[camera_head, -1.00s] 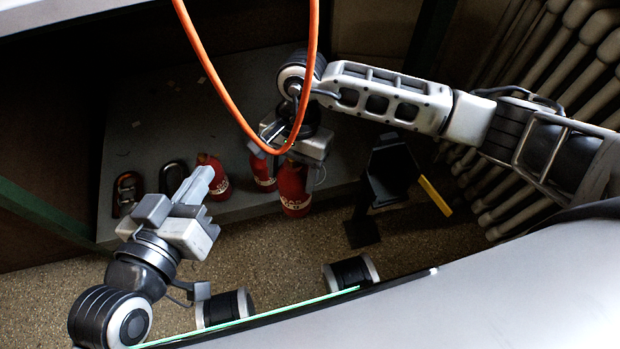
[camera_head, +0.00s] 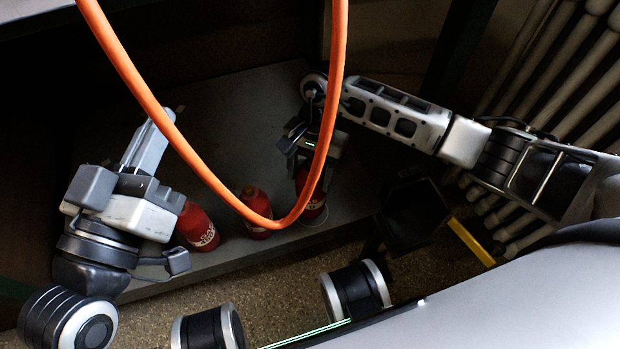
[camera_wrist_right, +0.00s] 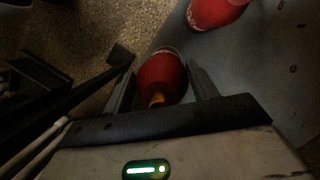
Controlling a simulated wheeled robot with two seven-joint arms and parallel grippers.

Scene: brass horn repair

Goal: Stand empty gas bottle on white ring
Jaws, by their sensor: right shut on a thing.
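My right gripper (camera_head: 312,155) is shut on a red gas bottle (camera_head: 314,205) at the shelf's front right. In the right wrist view this bottle (camera_wrist_right: 160,78) sits between the two fingers, brass-coloured neck towards me. A thin pale curve, perhaps the white ring (camera_head: 322,222), shows at the bottle's base; I cannot tell whether the bottle rests on it. Two more red bottles stand to the left, one in the middle (camera_head: 252,208) partly behind the orange hose and one farther left (camera_head: 199,230). My left gripper (camera_head: 125,160) is left of them, touching no bottle that I can see; its jaw gap is unclear.
An orange hose (camera_head: 150,100) hangs in a loop before the shelf (camera_head: 225,120). A dark bin-like thing (camera_head: 410,215) with a yellow strip (camera_head: 470,241) stands right of the shelf, beside a radiator (camera_head: 575,90). The shelf behind the bottles is mostly clear.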

